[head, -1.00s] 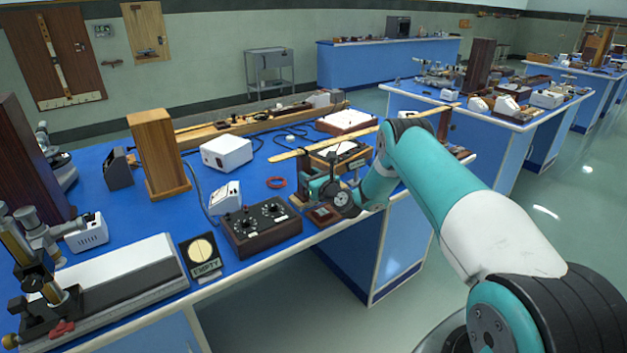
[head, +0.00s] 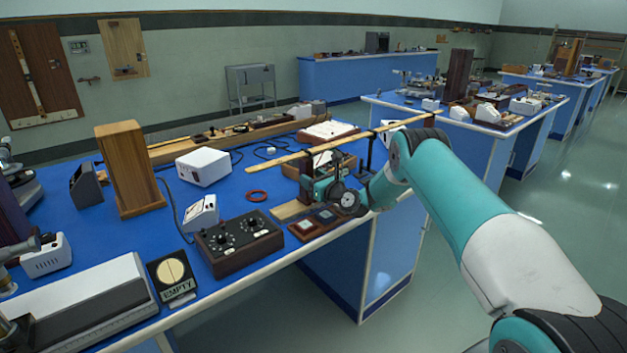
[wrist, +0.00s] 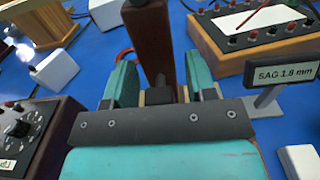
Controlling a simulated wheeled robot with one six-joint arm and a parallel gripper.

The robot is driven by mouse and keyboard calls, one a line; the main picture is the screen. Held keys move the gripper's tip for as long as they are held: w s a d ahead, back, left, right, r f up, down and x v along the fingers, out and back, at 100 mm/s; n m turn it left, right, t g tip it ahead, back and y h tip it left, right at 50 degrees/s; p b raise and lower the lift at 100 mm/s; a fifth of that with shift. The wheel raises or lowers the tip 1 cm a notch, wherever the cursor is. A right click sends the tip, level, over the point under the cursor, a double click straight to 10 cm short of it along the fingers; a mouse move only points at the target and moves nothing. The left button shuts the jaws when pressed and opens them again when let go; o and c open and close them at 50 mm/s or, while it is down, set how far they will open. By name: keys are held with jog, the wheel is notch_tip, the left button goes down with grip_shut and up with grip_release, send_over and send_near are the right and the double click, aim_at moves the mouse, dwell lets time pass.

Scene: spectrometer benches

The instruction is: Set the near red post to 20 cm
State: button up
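In the wrist view a dark reddish-brown upright piece (wrist: 150,35) stands between the two teal fingers of my gripper (wrist: 163,80). Blue bench shows between it and the right finger; contact on the left side is unclear. I cannot tell for certain that this piece is the near red post. In the head view my gripper (head: 338,192) is low at the bench's front edge, under a long pale wooden strip (head: 290,153). A dark post (head: 369,152) stands under the strip. A sign reading "SAG 1.8 mm" (wrist: 285,73) stands to the right in the wrist view. No scale is readable.
A dark two-knob box (head: 238,242) and an "EMPTY" card (head: 174,275) stand left of my gripper. A red ring (head: 257,196) lies behind the box. A wooden box with red terminals (wrist: 255,40) is at the wrist view's upper right. Floor is clear at right.

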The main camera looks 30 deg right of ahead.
jog(key=s+d+b, duration=0.3)
jog(key=s+b, duration=0.8)
jog(key=s, duration=0.6)
jog(key=shift+d, duration=0.2)
